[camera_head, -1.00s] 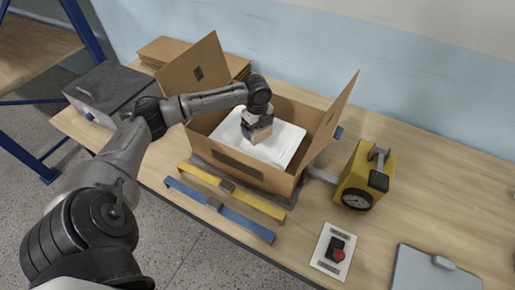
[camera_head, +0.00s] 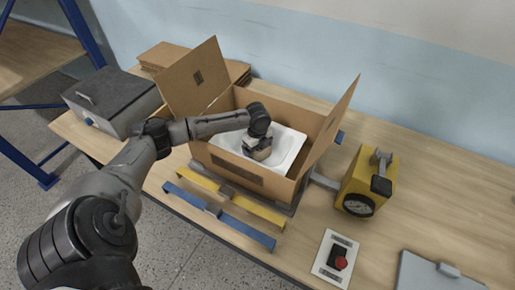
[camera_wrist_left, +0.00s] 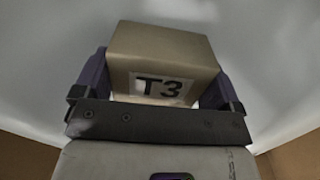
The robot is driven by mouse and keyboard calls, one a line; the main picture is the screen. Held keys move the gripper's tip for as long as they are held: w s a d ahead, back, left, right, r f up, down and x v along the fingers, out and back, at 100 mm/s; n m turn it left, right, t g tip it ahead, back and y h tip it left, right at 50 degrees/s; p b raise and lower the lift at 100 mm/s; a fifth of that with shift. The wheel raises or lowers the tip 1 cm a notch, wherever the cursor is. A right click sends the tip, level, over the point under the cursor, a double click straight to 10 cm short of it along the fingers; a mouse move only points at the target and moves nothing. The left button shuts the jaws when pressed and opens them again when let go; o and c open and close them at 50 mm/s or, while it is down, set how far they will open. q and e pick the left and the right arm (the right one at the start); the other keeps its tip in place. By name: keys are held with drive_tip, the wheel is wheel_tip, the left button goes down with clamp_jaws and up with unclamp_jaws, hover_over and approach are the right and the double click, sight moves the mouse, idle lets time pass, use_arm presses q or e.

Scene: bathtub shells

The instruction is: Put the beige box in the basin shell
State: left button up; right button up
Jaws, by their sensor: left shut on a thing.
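The white basin shell (camera_head: 289,146) lies inside an open cardboard box (camera_head: 240,175) on the table. My left gripper (camera_head: 257,154) reaches down into the shell and is shut on the beige box (camera_head: 262,155). In the left wrist view, the beige box (camera_wrist_left: 163,58) carries a "T3" label and sits between the two fingers of the gripper (camera_wrist_left: 155,90). White shell surface (camera_wrist_left: 265,60) surrounds it there. I cannot tell whether the beige box touches the shell floor. My right gripper is not in view.
The carton's flaps (camera_head: 197,75) stand up at left and right. In front lie a yellow bar (camera_head: 252,206) and a blue bar (camera_head: 245,232). A yellow device with a dial (camera_head: 366,180), a red-button panel (camera_head: 336,258) and a grey case (camera_head: 112,98) stand around. The table's right rear is clear.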

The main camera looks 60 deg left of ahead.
use_arm(q)
drive_tip(key=shift+f, duration=0.15)
drive_tip(key=o, duration=0.8)
drive_tip(key=shift+c, duration=0.2)
wheel_tip(320, 180, up, 12)
drive_tip(key=p, duration=0.1)
drive_tip(key=shift+p, duration=0.35)
